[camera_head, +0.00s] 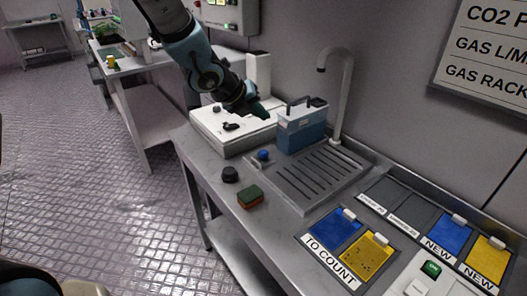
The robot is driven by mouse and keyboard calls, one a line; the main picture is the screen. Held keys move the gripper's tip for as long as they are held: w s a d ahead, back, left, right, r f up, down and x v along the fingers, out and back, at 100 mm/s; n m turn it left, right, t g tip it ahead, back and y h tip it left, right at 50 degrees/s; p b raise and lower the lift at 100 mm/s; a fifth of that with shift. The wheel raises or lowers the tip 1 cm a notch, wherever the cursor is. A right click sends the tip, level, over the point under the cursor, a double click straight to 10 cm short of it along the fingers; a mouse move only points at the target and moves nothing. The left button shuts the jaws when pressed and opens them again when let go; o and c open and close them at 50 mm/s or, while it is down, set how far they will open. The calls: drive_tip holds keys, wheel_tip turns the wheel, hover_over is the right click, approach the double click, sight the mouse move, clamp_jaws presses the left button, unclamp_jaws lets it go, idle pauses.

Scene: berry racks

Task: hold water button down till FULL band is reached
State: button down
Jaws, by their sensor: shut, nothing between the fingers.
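A blue round button (263,155) sits on the counter at the left corner of the drain tray (349,178); it is probably the water button. A blue-grey container (301,130) with a dark carrying handle stands on the back of the tray, beside a tall grey curved tap (342,95). No FULL band or water level can be made out on the container at this size. My gripper (264,115) is shut and empty. It is over the right part of a white box, left of the container and above and behind the blue button, apart from the button.
The white box (215,135) with black parts stands left of the tray. A black knob (230,174) and a green-and-orange sponge (250,197) lie in front. Blue and yellow cards (333,228) and a panel with a green button (432,268) fill the right. Floor space is open at left.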

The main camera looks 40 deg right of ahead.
drive_tip(key=b, duration=0.7)
hover_over(261, 155)
wheel_tip(261, 155, down, 8)
drive_tip(key=shift+d+r, duration=0.1)
drive_tip(key=shift+f+b, duration=0.35)
drive_tip(key=shift+f, duration=0.15)
idle(1.2)
drive_tip(key=shift+f+b, duration=0.45)
drive_tip(key=shift+b, duration=0.15)
drive_tip(key=shift+f+b, duration=0.5)
drive_tip(key=shift+b, duration=0.05)
idle(0.6)
drive_tip(key=shift+r, duration=0.15)
idle(0.8)
drive_tip(key=shift+r+p, duration=0.75)
drive_tip(key=shift+r, duration=0.05)
drive_tip(key=shift+r+p, duration=2.05)
drive_tip(key=shift+r, duration=0.45)
